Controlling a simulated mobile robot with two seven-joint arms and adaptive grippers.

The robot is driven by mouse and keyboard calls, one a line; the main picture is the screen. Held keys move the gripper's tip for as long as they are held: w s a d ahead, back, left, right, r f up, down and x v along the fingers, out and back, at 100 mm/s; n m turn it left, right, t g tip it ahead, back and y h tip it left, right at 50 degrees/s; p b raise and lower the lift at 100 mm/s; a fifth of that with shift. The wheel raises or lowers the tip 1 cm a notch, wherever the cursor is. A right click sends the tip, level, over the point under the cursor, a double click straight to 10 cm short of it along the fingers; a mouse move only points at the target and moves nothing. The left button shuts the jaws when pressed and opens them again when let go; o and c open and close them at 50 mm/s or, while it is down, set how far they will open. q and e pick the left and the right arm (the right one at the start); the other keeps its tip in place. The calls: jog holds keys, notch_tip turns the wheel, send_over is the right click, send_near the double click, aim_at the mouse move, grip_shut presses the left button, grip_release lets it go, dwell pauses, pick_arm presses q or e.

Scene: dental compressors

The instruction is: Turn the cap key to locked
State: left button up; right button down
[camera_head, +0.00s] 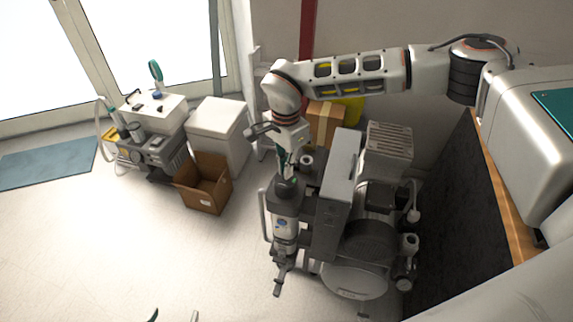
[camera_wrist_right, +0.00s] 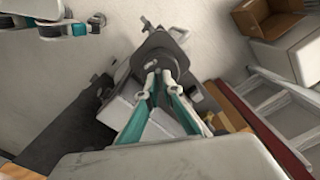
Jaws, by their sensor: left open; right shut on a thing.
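The dental compressor (camera_head: 340,200) stands on the floor at the centre of the head view. A dark round cap (camera_head: 289,188) tops an upright cylinder (camera_head: 286,228) on its left side; the cap also shows in the right wrist view (camera_wrist_right: 157,52). My right gripper (camera_head: 286,176) reaches down onto the cap from above. In the wrist view its fingertips (camera_wrist_right: 161,76) are close together at the cap's middle, shut on the cap key, which they mostly hide. I cannot read the key's position. My left gripper (camera_head: 174,316) shows only as two separated fingertips at the bottom edge, open and empty.
An open cardboard box (camera_head: 204,185), a white cabinet (camera_head: 217,135) and a cart with equipment (camera_head: 150,140) stand to the left. The floor (camera_head: 100,240) at front left is clear.

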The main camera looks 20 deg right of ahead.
jog(key=m+p, duration=0.1)
jog(key=m, duration=0.3)
jog(key=shift+m, duration=0.4)
pick_arm(q)
jog(key=r, duration=0.2)
jog(key=shift+w+r, duration=0.4)
jog(key=shift+s+f, duration=0.1)
jog(key=shift+f, duration=0.1)
jog(key=shift+r, duration=0.1)
jog(key=shift+r, duration=0.1)
pick_arm(e)
jog(key=c, duration=2.2)
grip_release()
notch_tip(320, 180, up, 12)
